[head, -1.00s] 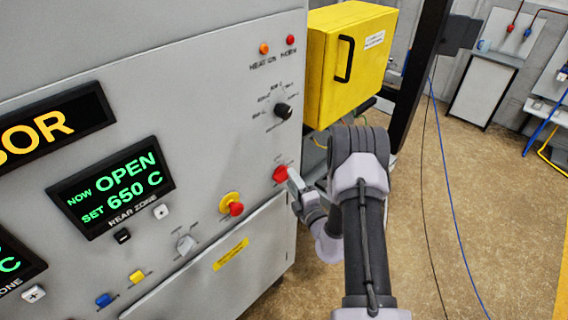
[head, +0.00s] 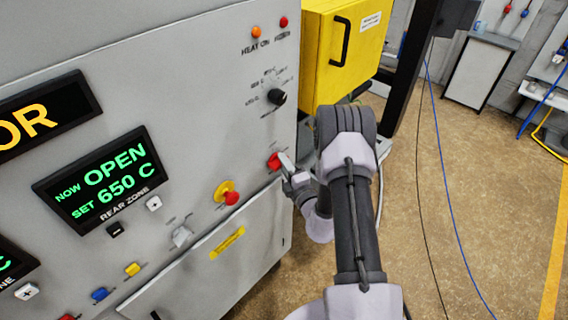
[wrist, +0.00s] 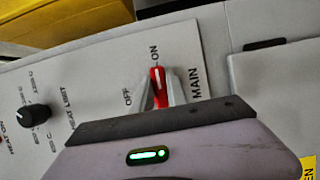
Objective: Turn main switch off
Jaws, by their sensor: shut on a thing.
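The main switch is a red knob (head: 273,161) low on the right side of the grey furnace panel. In the wrist view the red knob (wrist: 157,86) sits between the two pale fingers of my gripper (wrist: 160,92), beside the labels OFF, ON and MAIN. Its white mark points toward ON. My gripper (head: 284,164) is shut on the knob in the head view. The fingers and my gripper body hide the knob's lower part in the wrist view.
A black rotary knob (head: 277,97) is above the switch, and a red and yellow button (head: 229,194) is to its left. A yellow box (head: 345,50) juts out at upper right. A display (head: 101,179) reads OPEN and 650 C. Open floor lies to the right.

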